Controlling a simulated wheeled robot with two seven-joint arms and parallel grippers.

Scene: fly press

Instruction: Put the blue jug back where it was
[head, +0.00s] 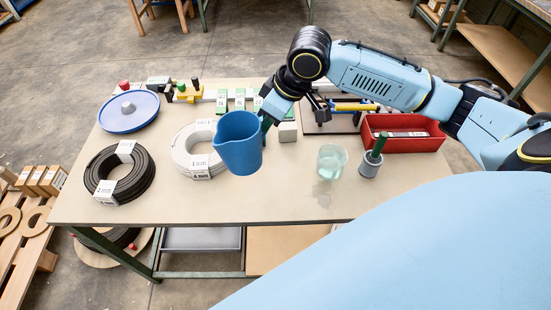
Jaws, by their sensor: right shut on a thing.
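The blue jug (238,145) is in the middle of the head view, over the workbench (275,203). It looks upright or nearly so, its spout towards the left. My right gripper (267,121), on the arm from the right, is at the jug's right side, shut on it. The fingers and the jug's handle side are partly hidden. The jug appears held above the bench, though its height is hard to tell. My left gripper is not in view.
A clear beaker of pale liquid (331,162) and a grey cup with a green-handled tool (371,163) stand right of the jug. A white coil (183,150) and black coil (103,172) lie left. A red bin (425,143) is at right. The front middle is bare.

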